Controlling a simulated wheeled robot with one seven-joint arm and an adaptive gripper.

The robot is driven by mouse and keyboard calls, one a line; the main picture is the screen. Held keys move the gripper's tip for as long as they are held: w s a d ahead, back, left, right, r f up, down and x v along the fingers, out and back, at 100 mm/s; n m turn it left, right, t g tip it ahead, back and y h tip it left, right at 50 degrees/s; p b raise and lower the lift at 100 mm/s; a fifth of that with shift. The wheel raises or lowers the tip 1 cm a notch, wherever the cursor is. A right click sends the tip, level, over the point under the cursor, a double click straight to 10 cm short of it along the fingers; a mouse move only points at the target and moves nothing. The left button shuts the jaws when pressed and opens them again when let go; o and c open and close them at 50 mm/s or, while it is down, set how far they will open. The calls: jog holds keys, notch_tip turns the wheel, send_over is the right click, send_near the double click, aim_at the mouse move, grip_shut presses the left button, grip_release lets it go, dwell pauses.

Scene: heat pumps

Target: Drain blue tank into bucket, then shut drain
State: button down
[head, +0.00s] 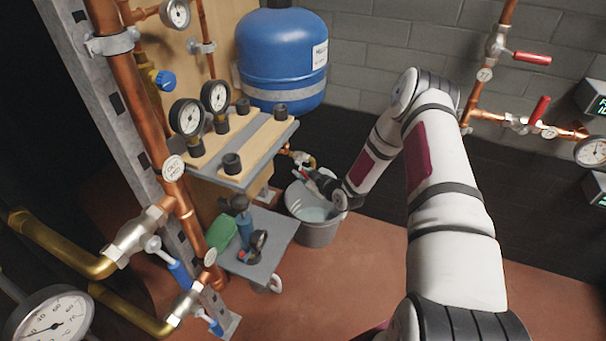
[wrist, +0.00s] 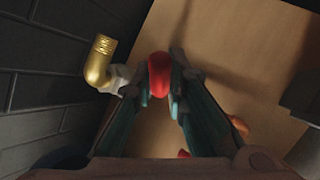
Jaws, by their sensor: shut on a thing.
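The blue tank (head: 282,60) stands at the back with a white label on its side. The grey bucket (head: 318,232) sits on the floor below it and holds some pale liquid. The brass drain valve (head: 300,158) shows under the tank, above the bucket. My gripper (head: 308,180) is at the valve over the bucket's rim. In the wrist view my gripper (wrist: 160,85) is shut on the red drain handle (wrist: 159,76). The brass spout (wrist: 100,62) is to the left of the handle. Whether liquid is running from the spout cannot be told.
A grey cart (head: 255,250) with gauges and fittings on its shelves stands left of the bucket. Copper pipes (head: 140,110) and blue-handled valves (head: 180,275) are at the left. Red-handled valves (head: 532,58) are on the right wall. The floor right of the bucket is clear.

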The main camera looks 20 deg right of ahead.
jog(key=shift+f, duration=0.15)
jog(key=shift+w+a+f+m+t+y, duration=0.15)
jog(key=shift+m+t+y, duration=0.1)
jog(key=shift+t, duration=0.25)
jog(key=shift+f+m+t+y, duration=0.15)
jog(key=shift+m+t, duration=0.1)
jog(key=shift+t, duration=0.25)
jog(key=shift+w+a+f+m+t, duration=0.1)
jog(key=shift+w+a+m+t, duration=0.2)
jog(key=shift+m+t, duration=0.65)
jog(key=shift+w+a+f+m+t, duration=0.1)
jog(key=shift+w+a+m+t, duration=0.15)
jog(key=shift+m+t, duration=0.7)
jog(key=shift+w+a+f+m+t, duration=0.1)
jog(key=shift+w+a+m+t, duration=0.25)
jog(key=shift+t, duration=1.05)
jog(key=shift+d+m, duration=0.1)
jog(key=shift+m, duration=0.15)
jog(key=c, duration=1.6)
grip_release()
